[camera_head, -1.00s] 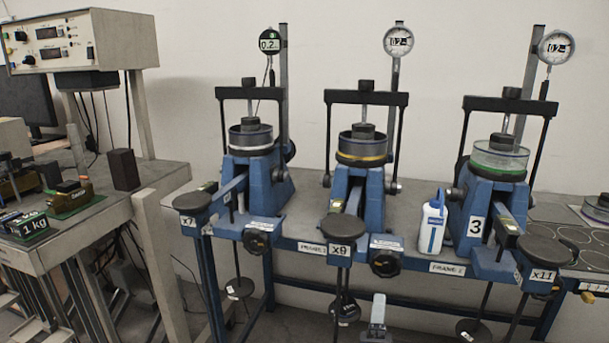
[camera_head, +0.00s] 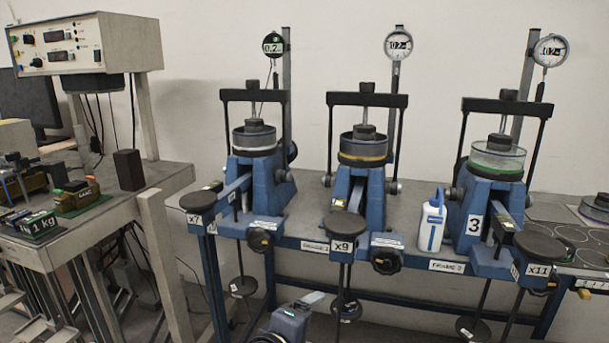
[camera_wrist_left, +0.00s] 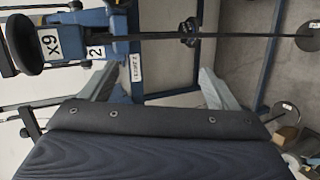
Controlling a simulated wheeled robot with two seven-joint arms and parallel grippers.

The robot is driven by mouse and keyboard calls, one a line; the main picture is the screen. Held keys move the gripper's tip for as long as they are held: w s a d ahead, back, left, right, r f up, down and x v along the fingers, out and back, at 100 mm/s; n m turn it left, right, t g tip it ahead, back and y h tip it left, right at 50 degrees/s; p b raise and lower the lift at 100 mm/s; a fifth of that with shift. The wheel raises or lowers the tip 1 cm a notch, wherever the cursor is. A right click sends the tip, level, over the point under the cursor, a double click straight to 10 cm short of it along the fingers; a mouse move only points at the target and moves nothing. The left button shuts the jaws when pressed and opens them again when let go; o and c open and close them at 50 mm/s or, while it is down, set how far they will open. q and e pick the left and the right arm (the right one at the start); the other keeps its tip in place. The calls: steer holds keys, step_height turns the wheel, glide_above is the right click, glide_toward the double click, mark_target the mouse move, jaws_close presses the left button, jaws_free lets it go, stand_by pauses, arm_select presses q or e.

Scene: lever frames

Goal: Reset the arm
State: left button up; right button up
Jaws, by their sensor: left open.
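My left gripper (camera_wrist_left: 155,82) is open and empty in the left wrist view, its two grey fingers spread apart. In the head view part of my left arm and gripper (camera_head: 292,318) shows at the bottom centre, below and in front of the lever frames. Three blue lever frames stand on the bench: the x7 frame (camera_head: 262,185), the x9 frame (camera_head: 360,188) and the x11 frame (camera_head: 487,195). The x9 lever end (camera_wrist_left: 40,42) also shows in the left wrist view, apart from the fingers. My right gripper is out of view.
A white bottle (camera_head: 432,222) stands between the x9 and x11 frames. Hanging rods and discs (camera_head: 243,287) occupy space below the levers.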

arm_select(q)
steer(key=s+a+f+m+g+y, duration=0.25)
steer(key=s+a+m, duration=0.25)
steer(key=s+a, duration=0.6)
steer(key=s+a+f+m+g+y, duration=0.1)
steer(key=s+a+f+m+g, duration=0.35)
steer(key=s+a, duration=0.65)
step_height(320, 180, up, 18)
steer(key=p, duration=1.7)
steer(key=shift+w+d+m+t, duration=0.25)
steer(key=shift+d+m+t, duration=0.05)
steer(key=shift+m+t, duration=0.1)
steer(key=shift+h, duration=0.25)
